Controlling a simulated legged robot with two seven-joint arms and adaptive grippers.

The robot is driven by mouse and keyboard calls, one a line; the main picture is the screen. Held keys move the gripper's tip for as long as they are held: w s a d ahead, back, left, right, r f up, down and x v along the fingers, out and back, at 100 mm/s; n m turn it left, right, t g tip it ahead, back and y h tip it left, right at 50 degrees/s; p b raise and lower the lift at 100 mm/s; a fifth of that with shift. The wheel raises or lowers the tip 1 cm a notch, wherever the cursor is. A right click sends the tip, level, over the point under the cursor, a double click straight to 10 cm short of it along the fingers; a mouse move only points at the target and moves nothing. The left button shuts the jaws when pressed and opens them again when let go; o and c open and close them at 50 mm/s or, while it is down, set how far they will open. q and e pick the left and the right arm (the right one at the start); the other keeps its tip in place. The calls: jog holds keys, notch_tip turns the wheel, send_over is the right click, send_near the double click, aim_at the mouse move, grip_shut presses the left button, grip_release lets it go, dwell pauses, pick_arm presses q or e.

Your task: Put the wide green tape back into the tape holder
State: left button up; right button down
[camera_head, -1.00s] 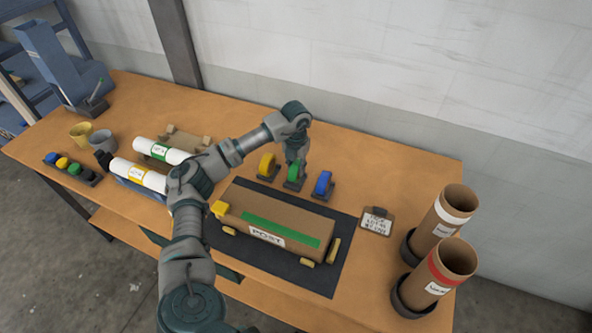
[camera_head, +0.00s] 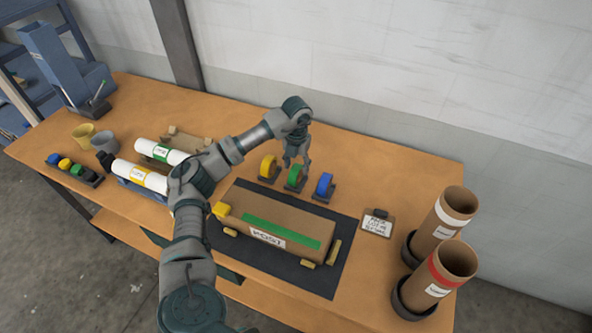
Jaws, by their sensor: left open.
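The wide green tape (camera_head: 294,176) is a green roll that sits upright in a dark holder (camera_head: 295,188), the middle one of three on the table. My left gripper (camera_head: 296,163) is open, pointing down, with its fingers just above the green roll. Whether the fingers touch the roll is too small to tell. The gripper partly hides the top of the roll. My right gripper is not in view.
A yellow roll (camera_head: 268,168) and a blue roll (camera_head: 324,184) stand in holders on either side. A brown parcel (camera_head: 275,223) with a green strip lies on a dark mat (camera_head: 327,282) in front. Two cardboard tubes (camera_head: 452,259) stand at the right.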

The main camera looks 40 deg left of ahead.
pick_arm(q)
jog(key=r, duration=0.7)
jog(key=shift+a+r+p, duration=0.1)
jog(key=shift+a+p, duration=0.2)
jog(key=shift+d+r, duration=0.1)
jog(key=shift+r, duration=0.6)
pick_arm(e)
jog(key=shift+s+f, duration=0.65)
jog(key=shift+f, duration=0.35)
